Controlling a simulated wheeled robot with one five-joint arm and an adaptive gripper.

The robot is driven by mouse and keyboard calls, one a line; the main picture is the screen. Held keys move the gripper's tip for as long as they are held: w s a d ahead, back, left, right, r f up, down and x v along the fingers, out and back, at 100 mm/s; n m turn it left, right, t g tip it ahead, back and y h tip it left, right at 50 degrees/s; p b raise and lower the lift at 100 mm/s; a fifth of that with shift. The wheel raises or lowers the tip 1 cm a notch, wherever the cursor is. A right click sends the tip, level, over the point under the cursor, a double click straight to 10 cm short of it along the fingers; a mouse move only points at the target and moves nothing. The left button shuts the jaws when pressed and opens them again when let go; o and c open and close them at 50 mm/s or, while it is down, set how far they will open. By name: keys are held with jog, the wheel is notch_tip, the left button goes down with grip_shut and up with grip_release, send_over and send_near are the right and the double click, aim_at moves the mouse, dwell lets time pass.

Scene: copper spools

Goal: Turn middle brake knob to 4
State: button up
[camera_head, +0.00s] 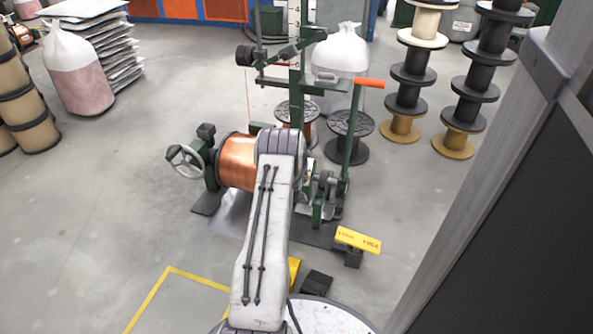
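A green winding machine (210,165) stands on the floor in the middle of the view. It carries a copper spool (236,162), partly covered by my arm. A grey handwheel (187,161) is at its left end. A tall green post (295,60) with a marked scale rises behind, with dark rollers (245,55) at its upper left. I cannot make out the middle brake knob or any number on it; it may be hidden behind my arm or too small. My white arm reaches forward over the machine. My gripper cannot be seen beyond the arm's far end.
An orange-handled lever (369,83) and a yellow pedal (358,240) stand right of the machine. Stacked spools (411,75) and a white bag (341,52) are behind. A grey-black panel (520,200) fills the right. The floor at left is open.

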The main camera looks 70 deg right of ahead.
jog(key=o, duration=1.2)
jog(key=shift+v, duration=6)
